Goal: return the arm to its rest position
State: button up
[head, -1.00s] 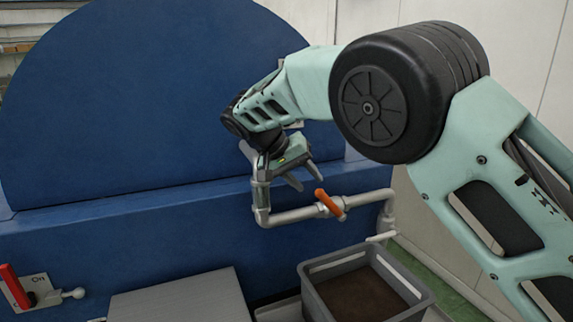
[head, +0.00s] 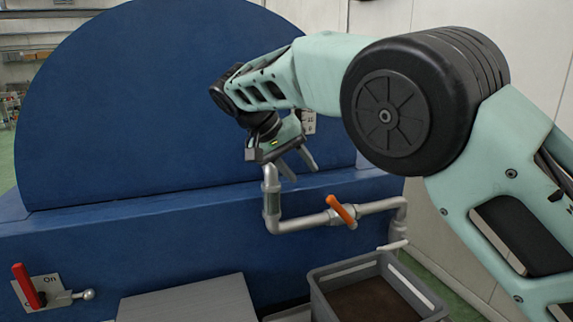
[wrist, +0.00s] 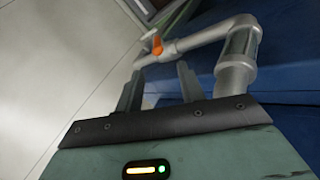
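My gripper (head: 298,166) hangs at the end of my raised arm, in front of the blue machine (head: 170,110). Its two fingers are spread apart with nothing between them. It is just above the grey pipe (head: 290,224) and its orange valve handle (head: 341,211) in the head view. In the wrist view, the two fingers (wrist: 158,90) show apart, with the pipe (wrist: 205,38) and the orange handle (wrist: 152,42) beyond them. I cannot tell the exact gap between the gripper and the pipe.
A grey crate (head: 318,298) with dark contents stands below the pipe at the right. A red lever (head: 27,285) on an "On" plate is at the lower left. A grey box top (head: 190,300) is at the bottom. A pale wall stands behind on the right.

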jog(key=s+d+f+n+y, duration=0.2)
jog(key=s+d+f+n, duration=0.1)
jog(key=s, duration=0.9)
jog(key=s+d+f+n+g+y, duration=0.1)
jog(key=s+d+f+n+y, duration=0.2)
jog(key=s, duration=0.9)
jog(key=s+d+f+n+g+y, duration=0.1)
jog(key=s+f, duration=0.5)
jog(key=s, duration=0.7)
jog(key=shift+d+n+y, duration=0.8)
jog(key=shift+d+n, duration=0.15)
jog(key=shift+n, duration=0.25)
jog(key=shift+c, duration=0.5)
